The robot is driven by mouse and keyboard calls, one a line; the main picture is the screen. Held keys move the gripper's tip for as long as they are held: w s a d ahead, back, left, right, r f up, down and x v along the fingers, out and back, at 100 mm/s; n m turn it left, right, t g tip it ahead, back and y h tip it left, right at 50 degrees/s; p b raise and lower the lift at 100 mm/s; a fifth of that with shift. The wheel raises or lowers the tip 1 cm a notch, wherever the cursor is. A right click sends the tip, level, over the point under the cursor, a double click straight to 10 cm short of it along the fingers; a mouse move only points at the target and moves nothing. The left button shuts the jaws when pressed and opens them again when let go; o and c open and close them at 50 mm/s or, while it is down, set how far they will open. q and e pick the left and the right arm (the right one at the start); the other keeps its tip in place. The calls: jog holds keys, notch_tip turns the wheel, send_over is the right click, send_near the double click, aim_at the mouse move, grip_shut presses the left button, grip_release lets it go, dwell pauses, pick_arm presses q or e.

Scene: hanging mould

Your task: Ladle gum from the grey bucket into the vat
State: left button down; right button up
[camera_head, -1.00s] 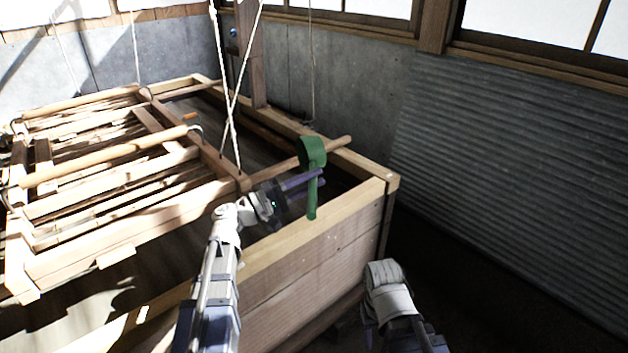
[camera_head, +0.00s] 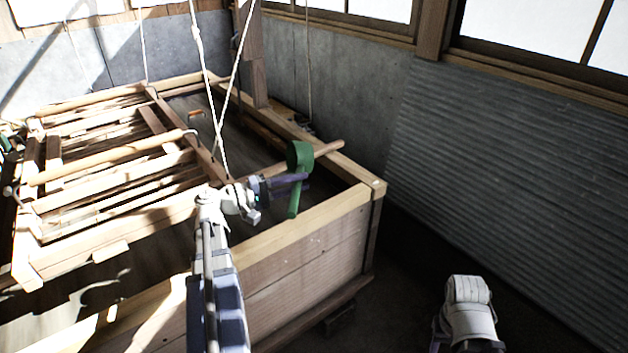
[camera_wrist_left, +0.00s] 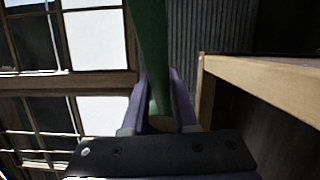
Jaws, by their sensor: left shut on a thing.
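My left gripper (camera_head: 288,180) is shut on the handle of a green ladle (camera_head: 299,156). The ladle's round cup is at the top and its handle hangs down below the fingers. It is over the right end of the wooden vat (camera_head: 300,245), near the rim; the cup's contents cannot be seen. In the left wrist view the green handle (camera_wrist_left: 149,45) stands between the two purple fingers (camera_wrist_left: 160,100). My right arm shows at the lower right, but its gripper is out of view. No grey bucket is in view.
A wooden mould frame (camera_head: 110,155) hangs by ropes (camera_head: 215,90) over the left and middle of the vat. A wooden pole (camera_head: 328,148) crosses the vat by the ladle. A corrugated wall (camera_head: 500,170) stands at the right, with dark floor in front.

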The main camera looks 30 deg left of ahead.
pick_arm(q)
jog(key=w+d+r+g+y+p, duration=0.3)
jog(key=r+g+y+p, duration=0.3)
jog(key=p, duration=2.2)
jog(key=w+g+y, duration=0.1)
jog(key=g+y, duration=0.3)
jog(key=g, duration=0.2)
jog(key=shift+w+d+g, duration=0.3)
jog(key=shift+w+d, duration=0.05)
jog(key=shift+d, duration=0.05)
jog(key=shift+r, duration=0.1)
